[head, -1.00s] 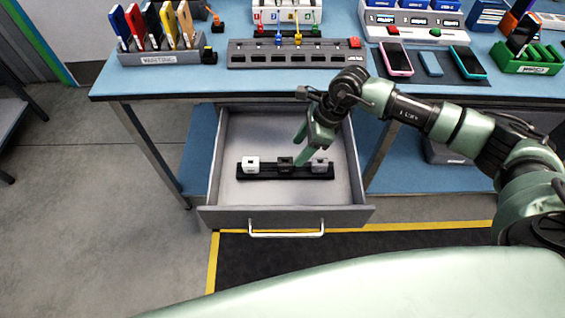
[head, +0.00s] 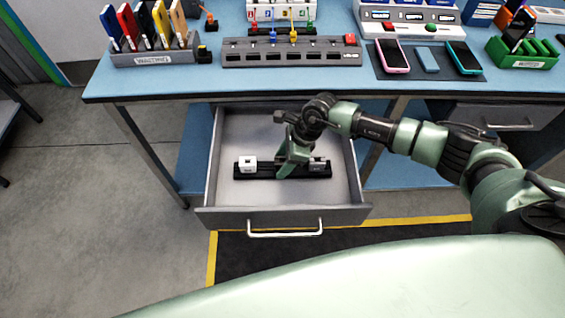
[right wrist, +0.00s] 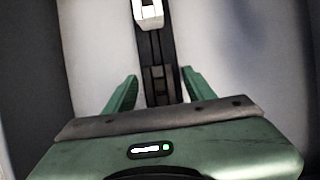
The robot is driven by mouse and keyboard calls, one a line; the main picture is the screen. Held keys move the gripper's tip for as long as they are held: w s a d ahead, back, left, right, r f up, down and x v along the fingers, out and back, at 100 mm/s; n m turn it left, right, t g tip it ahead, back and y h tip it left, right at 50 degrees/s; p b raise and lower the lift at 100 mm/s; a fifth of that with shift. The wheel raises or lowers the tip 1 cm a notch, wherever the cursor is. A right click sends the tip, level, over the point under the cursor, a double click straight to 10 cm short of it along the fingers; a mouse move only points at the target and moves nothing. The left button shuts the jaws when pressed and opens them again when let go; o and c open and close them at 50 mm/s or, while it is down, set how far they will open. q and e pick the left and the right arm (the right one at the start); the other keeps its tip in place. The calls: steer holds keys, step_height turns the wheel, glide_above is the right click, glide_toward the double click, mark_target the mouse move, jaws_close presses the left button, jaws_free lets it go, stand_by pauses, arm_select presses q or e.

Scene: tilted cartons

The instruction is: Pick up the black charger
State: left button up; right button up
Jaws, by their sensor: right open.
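A black rack (head: 262,176) lies in the open drawer, holding a white charger (head: 247,163) at its left and a grey charger (head: 318,164) at its right. The black charger (right wrist: 160,85) sits in the middle of the rack. In the head view my right gripper (head: 288,170) covers it. In the right wrist view my right gripper (right wrist: 160,75) is open, its two green fingers on either side of the black charger. I cannot tell if they touch it. The white charger (right wrist: 149,12) shows beyond at the top. My left gripper is not in view.
The grey drawer (head: 283,216) is pulled out below the blue worktop (head: 160,83), with walls around the rack. On the worktop are a grey slotted strip (head: 290,52), phones (head: 393,56) and a stand of coloured phones (head: 153,58).

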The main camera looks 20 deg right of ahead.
mark_target(283, 162)
jaws_close()
steer(key=shift+r, duration=0.15)
step_height(283, 162, up, 20)
steer(key=b, duration=0.2)
steer(key=shift+b, duration=0.4)
steer(key=shift+r, duration=0.65)
stand_by(0.5)
steer(key=shift+r+p, duration=0.7)
steer(key=shift+r, duration=0.75)
